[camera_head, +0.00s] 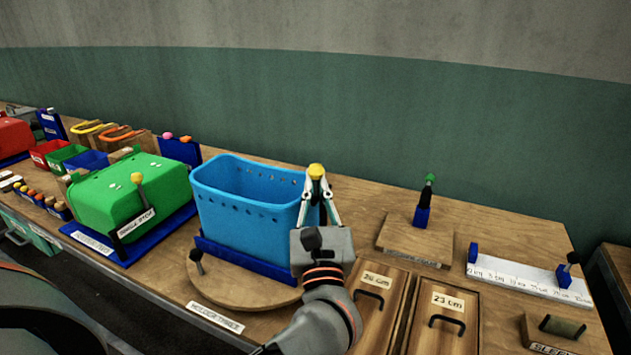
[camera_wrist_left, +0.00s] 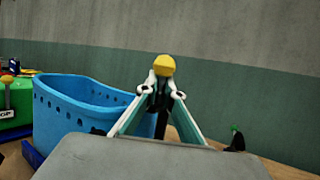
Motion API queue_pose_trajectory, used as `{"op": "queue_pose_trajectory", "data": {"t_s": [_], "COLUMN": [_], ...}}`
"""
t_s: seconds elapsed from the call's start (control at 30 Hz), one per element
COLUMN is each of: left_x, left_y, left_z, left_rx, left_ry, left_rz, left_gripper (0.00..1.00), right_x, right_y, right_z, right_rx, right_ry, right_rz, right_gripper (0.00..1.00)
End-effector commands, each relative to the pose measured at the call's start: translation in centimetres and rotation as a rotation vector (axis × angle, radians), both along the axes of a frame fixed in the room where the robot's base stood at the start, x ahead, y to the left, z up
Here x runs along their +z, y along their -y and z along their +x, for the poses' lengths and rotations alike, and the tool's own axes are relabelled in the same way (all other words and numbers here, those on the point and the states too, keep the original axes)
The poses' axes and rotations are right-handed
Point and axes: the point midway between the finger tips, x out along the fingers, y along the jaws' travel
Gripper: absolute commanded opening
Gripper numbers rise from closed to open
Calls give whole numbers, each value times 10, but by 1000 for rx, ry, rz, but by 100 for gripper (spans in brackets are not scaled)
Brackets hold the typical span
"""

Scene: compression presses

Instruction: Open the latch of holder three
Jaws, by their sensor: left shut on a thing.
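Holder three is a dark blue base (camera_head: 245,262) on a round wooden disc (camera_head: 205,285), with a "HOLDER THREE" label (camera_head: 215,317) in front. A light blue perforated basket (camera_head: 245,212) stands in it. At its right side is a latch with a yellow knob (camera_head: 316,170). My left gripper (camera_head: 316,182) is shut on this latch just below the knob. In the left wrist view the yellow knob (camera_wrist_left: 164,66) sits above the fingertips, with a dark lever (camera_wrist_left: 161,124) below it between the fingers. The gripper hides part of the latch. My right gripper is not in view.
A green press (camera_head: 130,195) with its own yellow-knobbed lever stands to the left. Wooden drawers (camera_head: 440,325) lie right of my arm. A wooden block with a green-tipped post (camera_head: 425,200) and a white ruler (camera_head: 525,280) are further right. A short black peg (camera_head: 196,260) stands on the disc.

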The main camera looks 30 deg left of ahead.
Motion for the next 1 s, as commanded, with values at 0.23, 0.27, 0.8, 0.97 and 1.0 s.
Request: {"op": "queue_pose_trajectory", "data": {"t_s": [0.23,0.27,0.8,0.97,1.0], "left_x": [9,10,13,10,9], "left_y": [2,3,4,4,4], "left_z": [-1,-2,-3,-2,-2], "left_rx": [85,97,139,138,138], "left_ry": [22,23,24,19,17], "left_rz": [3,4,9,7,7], "left_gripper": [0,0,24,24,24], "right_x": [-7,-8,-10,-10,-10], "right_y": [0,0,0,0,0], "right_z": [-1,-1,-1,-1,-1], "right_rx": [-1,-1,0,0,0], "right_ry": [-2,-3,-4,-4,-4], "right_rz": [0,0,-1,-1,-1], "right_gripper": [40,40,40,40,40]}}
